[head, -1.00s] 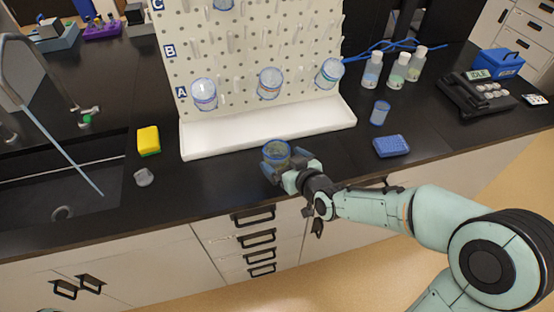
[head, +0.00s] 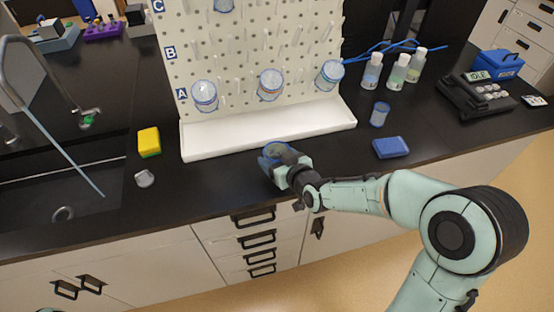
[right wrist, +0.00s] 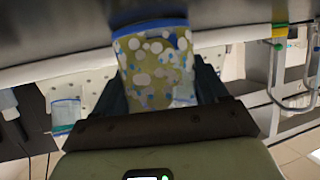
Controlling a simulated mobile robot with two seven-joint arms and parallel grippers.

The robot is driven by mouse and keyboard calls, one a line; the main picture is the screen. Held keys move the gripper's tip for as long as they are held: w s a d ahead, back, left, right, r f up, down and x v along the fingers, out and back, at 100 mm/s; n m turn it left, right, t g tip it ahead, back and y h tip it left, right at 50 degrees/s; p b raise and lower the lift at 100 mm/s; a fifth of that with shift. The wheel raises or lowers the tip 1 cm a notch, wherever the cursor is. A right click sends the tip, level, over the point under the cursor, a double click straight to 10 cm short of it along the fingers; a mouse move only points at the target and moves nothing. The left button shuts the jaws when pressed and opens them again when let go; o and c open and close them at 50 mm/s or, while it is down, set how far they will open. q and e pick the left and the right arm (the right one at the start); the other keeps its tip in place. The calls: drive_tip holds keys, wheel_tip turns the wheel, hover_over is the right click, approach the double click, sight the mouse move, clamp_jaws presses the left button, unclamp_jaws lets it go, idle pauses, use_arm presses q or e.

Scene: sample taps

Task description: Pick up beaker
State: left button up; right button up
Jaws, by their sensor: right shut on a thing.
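A clear beaker with a blue rim (head: 274,150) is at the front of the black counter, just before the white tray. My right gripper (head: 276,160) is shut on it and partly hides it in the head view. In the right wrist view the beaker (right wrist: 155,65) is between the fingers, with white and blue spots showing through or on its wall. I cannot tell whether its base touches the counter.
A pegboard (head: 250,50) holding several beakers stands behind a white tray (head: 270,128). A yellow sponge (head: 149,141) and a small clear item (head: 145,179) lie left, near the sink. A small blue-tinted beaker (head: 379,114), a blue block (head: 391,147) and bottles (head: 397,72) are right.

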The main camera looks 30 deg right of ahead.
use_arm(q)
drive_tip(key=w+r+p, duration=0.3)
drive_tip(key=r+p, duration=0.2)
drive_tip(key=r, duration=0.1)
drive_tip(key=shift+r+t+p, duration=0.2)
drive_tip(key=shift+t+p, duration=0.1)
use_arm(e)
wheel_tip(320, 180, up, 20)
